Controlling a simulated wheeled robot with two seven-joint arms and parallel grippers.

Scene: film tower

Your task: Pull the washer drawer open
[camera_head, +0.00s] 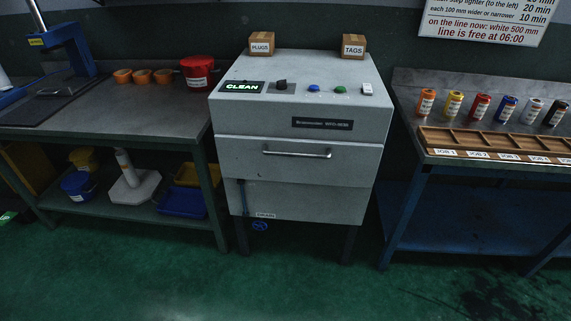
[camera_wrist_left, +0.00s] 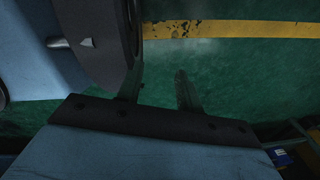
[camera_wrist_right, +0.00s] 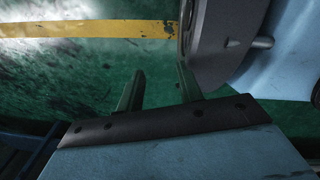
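The washer (camera_head: 300,140) is a grey cabinet on legs in the middle of the head view. Its drawer (camera_head: 296,161) is the front panel with a horizontal bar handle (camera_head: 296,153), and it looks closed flush with the front. A green lit display reads CLEAN (camera_head: 241,87). Neither gripper shows in the head view. My left gripper (camera_wrist_left: 160,82) is open and empty over the green floor in the left wrist view. My right gripper (camera_wrist_right: 160,80) is open and empty over the floor in the right wrist view.
A bench (camera_head: 118,107) with orange rings and a red pot (camera_head: 197,71) stands left of the washer. A bench with several colored bottles and a wooden tray (camera_head: 490,143) stands right. Boxes PLUGS (camera_head: 261,46) and TAGS (camera_head: 352,46) sit on top. Floor in front is clear.

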